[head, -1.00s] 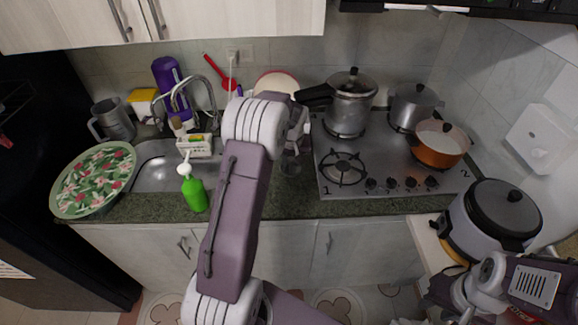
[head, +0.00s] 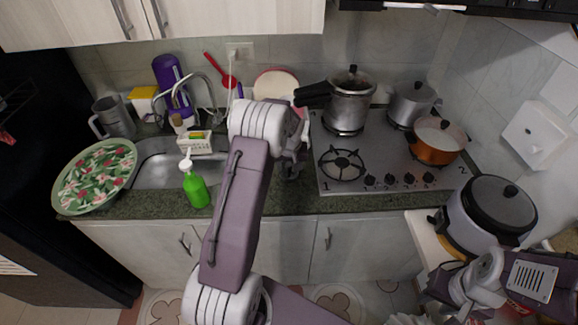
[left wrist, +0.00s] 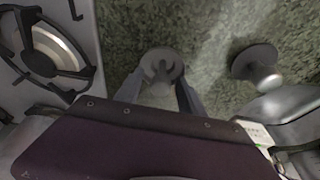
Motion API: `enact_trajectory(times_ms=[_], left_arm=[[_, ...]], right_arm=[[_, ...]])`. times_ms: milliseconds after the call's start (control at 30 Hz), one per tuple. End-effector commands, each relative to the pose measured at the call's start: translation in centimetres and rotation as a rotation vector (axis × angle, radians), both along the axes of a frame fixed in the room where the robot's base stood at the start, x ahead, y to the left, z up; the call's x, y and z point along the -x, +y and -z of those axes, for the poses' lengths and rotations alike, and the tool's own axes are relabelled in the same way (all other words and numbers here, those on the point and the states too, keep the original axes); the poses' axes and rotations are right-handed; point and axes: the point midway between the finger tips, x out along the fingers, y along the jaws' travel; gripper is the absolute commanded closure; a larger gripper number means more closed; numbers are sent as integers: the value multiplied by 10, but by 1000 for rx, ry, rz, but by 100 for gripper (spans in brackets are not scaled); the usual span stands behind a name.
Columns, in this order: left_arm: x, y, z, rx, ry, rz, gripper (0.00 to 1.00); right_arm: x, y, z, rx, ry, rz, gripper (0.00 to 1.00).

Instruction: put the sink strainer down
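A grey round sink strainer (left wrist: 162,64) with a knob shows in the left wrist view, over the green speckled counter. My left gripper (left wrist: 160,85) has its two fingers spread on either side of it, the tips close to its rim. I cannot tell whether they press on it or whether it rests on the counter. In the head view my left gripper (head: 291,168) is low over the counter, left of the stove, and the strainer is not clear there. My right gripper (head: 455,295) is at the lower right, below the rice cooker; its fingers are unclear.
A second grey round piece with a stem (left wrist: 257,66) stands to the right. The stove (head: 385,178) is right of my left arm. A green soap bottle (head: 196,188), sink (head: 150,175) and floral plate (head: 95,178) are left. A rice cooker (head: 488,215) stands at right.

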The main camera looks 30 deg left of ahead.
Motion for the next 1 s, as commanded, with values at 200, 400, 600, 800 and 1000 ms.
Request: enact_trajectory(times_ms=[200, 400, 600, 800, 1000], left_arm=[[0, 0, -1, 0, 0, 0, 55], [2, -2, -16, -1, -3, 0, 55], [14, -9, -61, -2, -6, 0, 55], [25, -16, -103, -1, -4, -1, 55], [30, -18, -119, 0, 0, 0, 55]], right_arm=[[0, 0, 0, 0, 0, 0, 64], [0, 0, -2, 0, 0, 0, 64], [0, 0, 3, 0, 0, 0, 64], [0, 0, 5, 0, 0, 0, 64], [0, 0, 5, 0, 0, 0, 64]])
